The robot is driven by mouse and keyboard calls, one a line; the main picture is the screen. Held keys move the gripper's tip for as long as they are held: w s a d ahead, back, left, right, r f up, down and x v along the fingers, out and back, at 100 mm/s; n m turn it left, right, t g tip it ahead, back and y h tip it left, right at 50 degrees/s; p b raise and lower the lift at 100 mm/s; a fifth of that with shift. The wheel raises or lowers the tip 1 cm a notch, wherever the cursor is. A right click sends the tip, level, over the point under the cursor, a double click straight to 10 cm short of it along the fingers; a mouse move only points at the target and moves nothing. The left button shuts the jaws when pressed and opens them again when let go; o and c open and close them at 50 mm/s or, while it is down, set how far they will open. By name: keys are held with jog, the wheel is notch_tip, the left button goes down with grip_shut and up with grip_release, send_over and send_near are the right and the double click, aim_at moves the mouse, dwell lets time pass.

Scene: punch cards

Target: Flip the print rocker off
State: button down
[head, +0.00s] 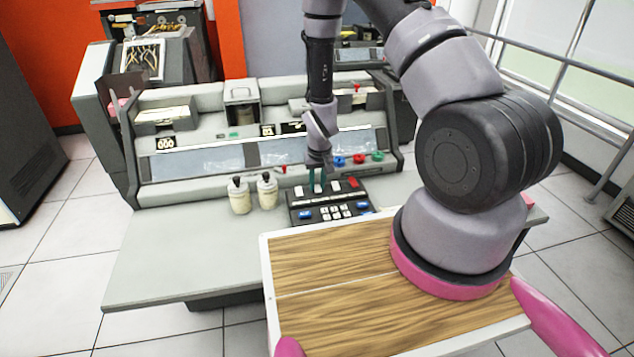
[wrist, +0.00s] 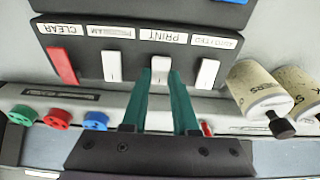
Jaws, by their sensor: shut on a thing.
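The print rocker (wrist: 161,62) is a small white switch under an upside-down PRINT label in the wrist view. It stands in a row on a black control panel (head: 300,216), between the white PROGRAM rocker (wrist: 112,66) and the white AUTO FEED rocker (wrist: 207,73). The red CLEAR rocker (wrist: 62,66) is at the left end of the row. My gripper (wrist: 163,74) has two teal fingers, one on each side of the print rocker, and is shut on it. In the head view my gripper (head: 316,183) reaches down to the panel's back row; the fingers partly hide the rockers there.
Two cream bottles (head: 239,196) (head: 267,190) stand left of the panel. Blue, red and green knobs (head: 358,159) are on the console behind it. A wood-topped tray (head: 330,295) is in front. The grey desk (head: 165,255) is clear at left.

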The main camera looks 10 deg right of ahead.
jog(key=shift+s+t, duration=0.25)
jog(key=shift+t, duration=0.45)
jog(key=shift+s+t, duration=0.2)
jog(key=shift+t, duration=0.5)
jog(key=c, duration=0.7)
grip_release()
jog(key=v, duration=1)
jog(key=shift+s+r, duration=0.2)
jog(key=shift+r, duration=0.1)
jog(key=shift+w+r, duration=0.1)
